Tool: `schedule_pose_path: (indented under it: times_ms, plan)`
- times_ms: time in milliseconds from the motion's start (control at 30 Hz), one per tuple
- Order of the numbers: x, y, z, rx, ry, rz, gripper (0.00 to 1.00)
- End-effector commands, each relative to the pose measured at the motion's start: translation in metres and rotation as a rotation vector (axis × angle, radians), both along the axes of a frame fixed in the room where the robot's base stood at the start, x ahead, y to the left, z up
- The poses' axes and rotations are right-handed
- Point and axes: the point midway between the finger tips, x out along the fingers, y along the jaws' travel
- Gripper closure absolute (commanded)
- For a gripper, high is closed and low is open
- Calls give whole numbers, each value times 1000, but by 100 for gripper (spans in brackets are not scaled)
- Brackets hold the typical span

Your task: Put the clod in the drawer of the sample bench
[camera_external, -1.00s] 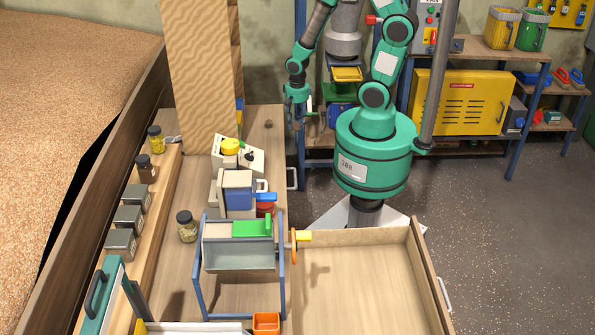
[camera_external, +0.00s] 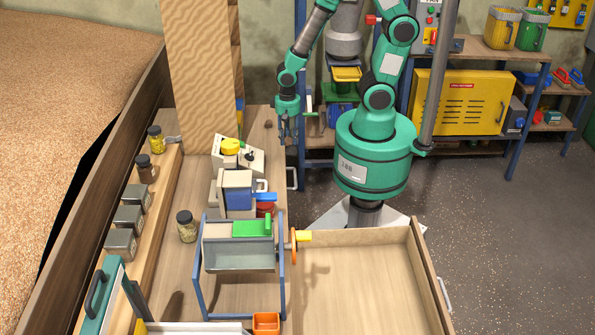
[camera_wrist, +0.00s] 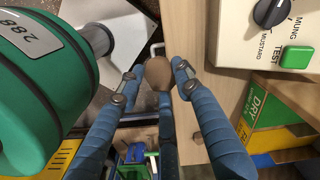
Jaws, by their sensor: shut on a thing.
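The clod (camera_wrist: 158,73) is a brown rounded lump between my fingertips in the wrist view. My gripper (camera_external: 289,139) is shut on it, fingers pointing down, by the far right edge of the sample bench (camera_external: 185,285). In the external view the held clod is too small or hidden to make out. The bench's drawer (camera_external: 365,295) is pulled out at the near right, with a bare wooden floor. It is well apart from my gripper, nearer the external camera.
A small brown lump (camera_external: 268,124) lies on the bench's far end. A tall wooden column (camera_external: 203,75) rises left of my gripper.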

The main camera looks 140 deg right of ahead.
Motion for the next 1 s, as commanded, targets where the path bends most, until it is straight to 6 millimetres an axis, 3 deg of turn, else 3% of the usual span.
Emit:
schedule_pose_path:
  times_ms: [400, 1000]
  plan:
    - [54, 50, 0, 0, -1, 186, 92]
    - [111, 138, 0, 0, -1, 443, 92]
